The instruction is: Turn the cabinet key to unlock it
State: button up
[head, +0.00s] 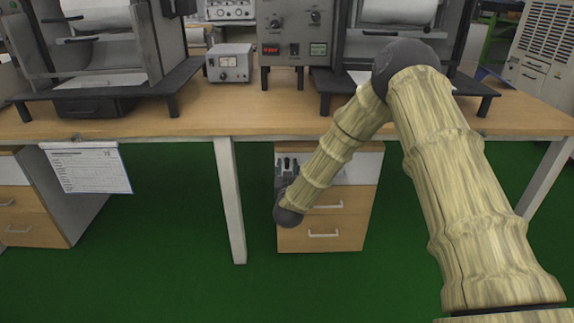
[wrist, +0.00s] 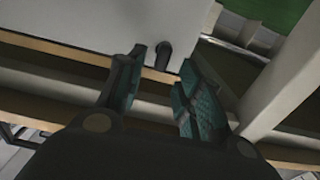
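The cabinet (head: 346,232) is a drawer unit with a white top panel and wooden drawer fronts, under the table. In the wrist view, a small dark upright piece, which looks like the key (wrist: 163,52), stands out from a pale panel (wrist: 100,22). My gripper (wrist: 163,66) is open, with its two teal-lined fingers apart. The key shows between and just beyond the fingertips, and I cannot tell whether either finger touches it. In the head view my gripper (head: 287,164) is at the cabinet's upper left front, and the key cannot be made out there.
The wooden tabletop (head: 270,119) with instruments on it runs above the cabinet. A white table leg (head: 230,195) stands left of the cabinet. Another drawer unit (head: 28,215) is at the far left, and a paper sheet (head: 87,168) hangs from the table edge. The green floor is clear in front.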

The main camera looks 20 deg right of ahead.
aim_at(287, 163)
jog(key=shift+b+x, duration=0.35)
jog(key=shift+x, duration=1.95)
jog(key=shift+c, duration=0.4)
grip_shut()
